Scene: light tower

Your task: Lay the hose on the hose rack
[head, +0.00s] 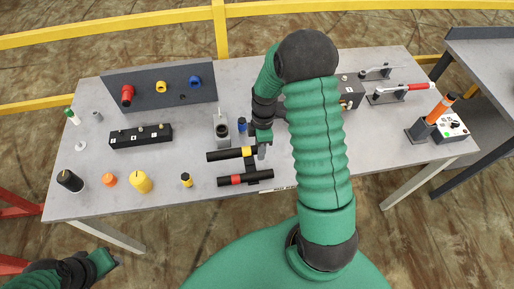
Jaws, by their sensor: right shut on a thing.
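A black hose with a yellow band (225,156) lies near the middle of the table, roughly level. My right gripper (262,150) is shut on it near its right end. The dark hose rack (251,166) is just below it in the picture, partly hidden. A second black hose with a red band (232,181) lies across the rack's near part. I cannot tell whether the yellow-banded hose touches the rack. My left arm shows at the lower left, off the table; its gripper (112,262) is too unclear to read.
The grey table (200,205) has a grey panel with coloured fittings (160,87) and a black block (140,136) at the left. Several small cylinders stand at the left front. Clamps (400,90) and an orange-topped post (438,110) are at the right.

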